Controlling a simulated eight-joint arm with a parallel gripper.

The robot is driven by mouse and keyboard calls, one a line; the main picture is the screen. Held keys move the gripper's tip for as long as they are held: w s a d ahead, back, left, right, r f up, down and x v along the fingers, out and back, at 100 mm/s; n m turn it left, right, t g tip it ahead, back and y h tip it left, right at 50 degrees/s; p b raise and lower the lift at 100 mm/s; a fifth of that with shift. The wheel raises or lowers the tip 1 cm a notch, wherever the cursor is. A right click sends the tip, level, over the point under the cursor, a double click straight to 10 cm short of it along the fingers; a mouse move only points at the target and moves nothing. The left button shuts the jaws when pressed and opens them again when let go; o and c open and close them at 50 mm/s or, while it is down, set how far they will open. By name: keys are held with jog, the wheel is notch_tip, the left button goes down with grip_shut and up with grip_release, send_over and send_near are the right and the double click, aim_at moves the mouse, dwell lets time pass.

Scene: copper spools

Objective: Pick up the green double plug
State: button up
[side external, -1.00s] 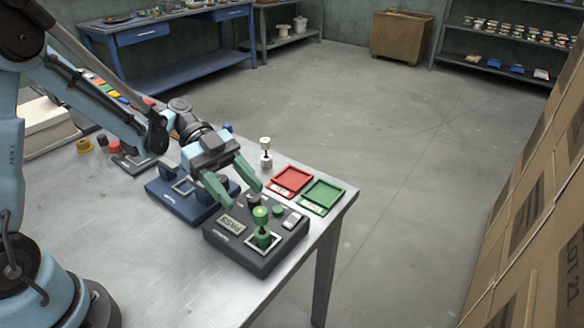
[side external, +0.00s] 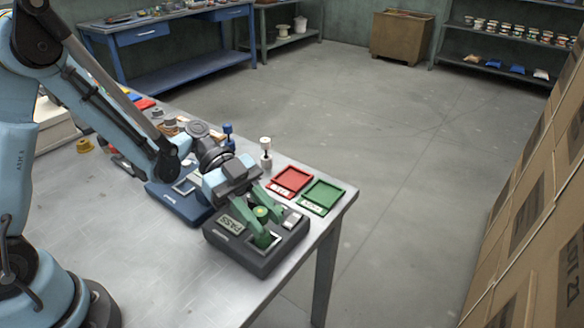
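The green double plug (side external: 262,212) stands upright in the square socket of a dark grey tester box (side external: 228,252) near the table's front edge. Its round top shows between the fingers and its lower part is partly hidden. My gripper (side external: 263,224), with green fingers, is down over the box, one finger on each side of the plug. I cannot tell whether the fingers touch the plug or stand a little apart from it.
The tester box has a display reading PASS (side external: 231,224). A red tray (side external: 292,181) and a green tray (side external: 323,195) lie to the right. A white double plug (side external: 265,150) and a blue plug (side external: 228,135) stand behind. A blue box (side external: 178,203) sits to the left.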

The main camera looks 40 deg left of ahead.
grip_shut()
jog(key=shift+r, duration=0.1)
